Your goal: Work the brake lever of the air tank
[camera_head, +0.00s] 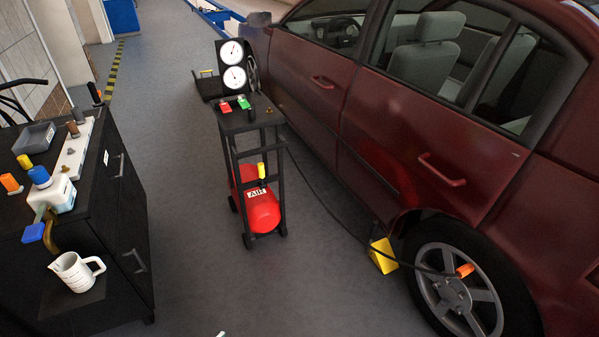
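A red air tank (262,212) labelled "AIR" sits low in a black wheeled cart frame (228,157) in the middle of the view. A lever with a yellow grip (262,171) stands close to upright just above the tank; I take it for the brake lever. Neither gripper can be made out. A small pale tip (222,334) shows at the bottom edge, too little to tell what it is. Nothing is seen touching the lever.
Two round gauges (233,77) and red and green buttons (244,102) top the cart. A dark red car (390,125) stands close on the right. A black cabinet (125,225) with a white jug (76,271) is at left. The floor (195,200) between is clear. A yellow wedge (382,255) lies by the wheel.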

